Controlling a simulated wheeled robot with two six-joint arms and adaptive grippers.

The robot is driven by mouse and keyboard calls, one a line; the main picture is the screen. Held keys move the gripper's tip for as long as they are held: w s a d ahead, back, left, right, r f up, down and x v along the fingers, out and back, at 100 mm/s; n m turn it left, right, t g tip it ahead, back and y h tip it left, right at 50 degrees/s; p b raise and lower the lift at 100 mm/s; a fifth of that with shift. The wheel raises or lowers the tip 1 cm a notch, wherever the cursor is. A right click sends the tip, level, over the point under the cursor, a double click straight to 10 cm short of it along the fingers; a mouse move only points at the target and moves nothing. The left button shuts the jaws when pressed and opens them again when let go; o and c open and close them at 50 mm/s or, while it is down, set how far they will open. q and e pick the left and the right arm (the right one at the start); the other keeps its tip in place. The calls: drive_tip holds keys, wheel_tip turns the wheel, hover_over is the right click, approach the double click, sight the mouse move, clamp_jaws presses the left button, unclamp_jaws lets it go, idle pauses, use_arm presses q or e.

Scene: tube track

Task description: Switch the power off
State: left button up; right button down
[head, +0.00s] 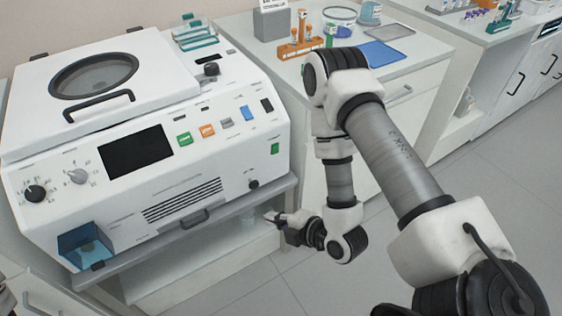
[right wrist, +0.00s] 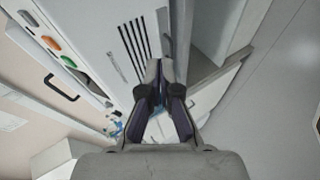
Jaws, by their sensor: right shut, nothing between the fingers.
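A white benchtop machine (head: 215,165) with a round-windowed lid stands at the left in the head view. Its screen (head: 136,151) is dark. Its front carries a green button (head: 184,139), an orange button (head: 207,130), a blue switch (head: 246,113), a dark switch (head: 267,105) and a separate green switch (head: 275,148). I cannot read which one is the power switch. My right gripper (head: 268,216) is shut and empty, low in front of the machine's right lower corner and apart from the switches. It also shows shut in the right wrist view (right wrist: 158,68). My left gripper does not show.
Black and grey knobs (head: 36,193) sit at the machine's front left, and a small black knob (head: 253,184) at its lower right. A bench (head: 432,46) behind my right arm holds an orange tube rack (head: 299,46) and a blue tray (head: 384,54). Open floor lies at the right.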

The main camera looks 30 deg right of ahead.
use_arm(q)
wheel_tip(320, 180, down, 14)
drive_tip(key=b, duration=1.1)
drive_tip(key=shift+b, duration=0.4)
use_arm(e)
drive_tip(key=w+d+m+t+h, duration=0.1)
drive_tip(key=w+d+t+h, duration=0.2)
drive_tip(key=d+t, duration=0.4)
drive_tip(key=d+h, duration=0.1)
drive_tip(key=d, duration=0.4)
drive_tip(key=shift+d+t, duration=0.2)
drive_tip(key=shift+t, duration=0.1)
approach(276, 147)
drive_tip(key=w, duration=0.4)
drive_tip(key=w+p, duration=0.1)
drive_tip(key=w, duration=0.2)
drive_tip(key=shift+r, duration=0.35)
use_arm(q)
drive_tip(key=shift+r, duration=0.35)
